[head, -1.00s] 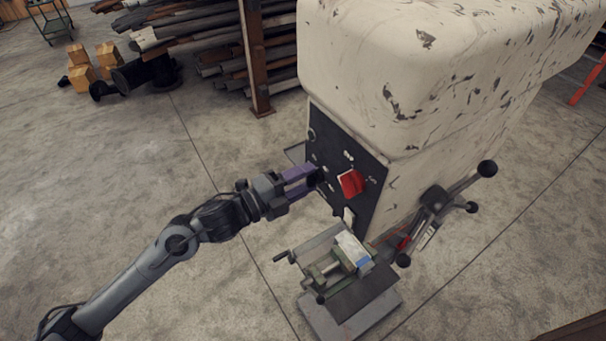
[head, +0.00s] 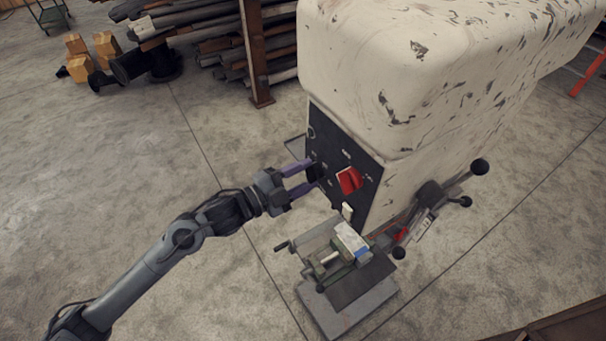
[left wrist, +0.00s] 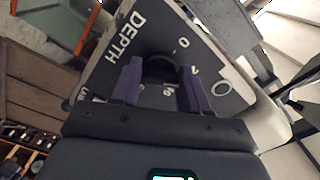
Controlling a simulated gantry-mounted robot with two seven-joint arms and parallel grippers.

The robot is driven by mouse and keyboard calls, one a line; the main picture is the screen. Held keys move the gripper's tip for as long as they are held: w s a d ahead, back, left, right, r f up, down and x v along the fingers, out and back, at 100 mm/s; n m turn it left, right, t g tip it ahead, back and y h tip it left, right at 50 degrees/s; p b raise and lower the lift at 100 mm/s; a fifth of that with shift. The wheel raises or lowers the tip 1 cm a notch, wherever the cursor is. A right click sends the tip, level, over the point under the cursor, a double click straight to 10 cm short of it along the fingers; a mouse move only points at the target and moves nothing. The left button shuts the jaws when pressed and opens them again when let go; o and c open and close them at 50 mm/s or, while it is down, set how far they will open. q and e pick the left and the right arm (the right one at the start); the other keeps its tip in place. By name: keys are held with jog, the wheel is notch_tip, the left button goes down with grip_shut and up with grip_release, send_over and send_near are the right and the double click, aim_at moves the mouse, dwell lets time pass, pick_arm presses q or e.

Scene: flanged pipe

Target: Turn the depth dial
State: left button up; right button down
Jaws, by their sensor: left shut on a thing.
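The depth dial (left wrist: 160,68) is a dark round knob on the black control panel (left wrist: 222,62), with white DEPTH lettering and numbers around it in the left wrist view. My left gripper (left wrist: 161,84) has one purple finger on each side of the dial and is shut on it. In the head view the left gripper (head: 312,174) reaches in from the left to the dark dial (head: 314,172) on the front panel of the large cream machine (head: 400,70). The fingers partly hide the dial. My right gripper is in neither view.
A red switch (head: 349,180) sits on the panel just right of the dial. Below are a vise (head: 330,258) on the machine's table and a lever handle with black knobs (head: 480,167) to the right. Pipe racks stand behind.

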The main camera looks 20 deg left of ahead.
pick_arm(q)
jog(key=o, duration=1.1)
jog(key=shift+c, duration=0.2)
jog(key=shift+s+a+f+b, duration=0.15)
jog(key=shift+s+a+b, duration=0.15)
jog(key=shift+s+a, duration=0.2)
jog(key=b+v, duration=0.2)
jog(key=v, duration=0.7)
jog(key=shift+s+b, duration=0.25)
jog(key=shift+b, duration=0.15)
